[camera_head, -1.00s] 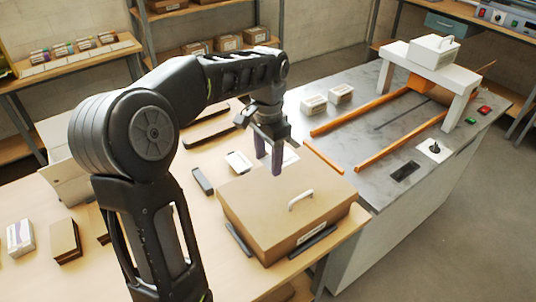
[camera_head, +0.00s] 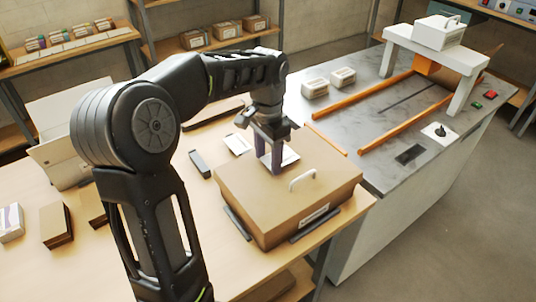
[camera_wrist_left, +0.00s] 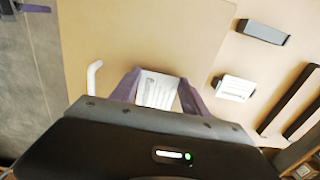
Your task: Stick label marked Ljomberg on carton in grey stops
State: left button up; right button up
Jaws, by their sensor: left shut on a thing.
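A brown carton (camera_head: 265,192) with a white handle sits on the wooden table, between dark grey stops (camera_head: 237,223) along its near edges. My left gripper (camera_head: 274,168) points down over the carton's far part, beside the handle. Its purple fingers are shut on a white printed label (camera_wrist_left: 158,90), seen between them in the left wrist view. The print is too small to read, and I cannot tell whether the label touches the carton. Another white label (camera_wrist_left: 235,88) lies on the table beside the carton. A purple and dark part at the wrist view's top left looks like my right gripper (camera_wrist_left: 34,8).
A dark grey block (camera_head: 199,163) lies left of the carton. The laminator bench (camera_head: 385,170) with orange rails (camera_head: 405,121) stands to the right. Small boxes (camera_head: 343,77) sit on it. Brown boxes (camera_head: 55,224) lie at the table's left.

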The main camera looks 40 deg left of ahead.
dwell(0.6)
pick_arm(q)
jog(key=o, duration=1.4)
jog(key=shift+o, duration=0.3)
jog(key=shift+o, duration=1.1)
jog(key=shift+r, duration=0.1)
jog(key=shift+r+p, duration=2.6)
jog(key=shift+r, duration=0.35)
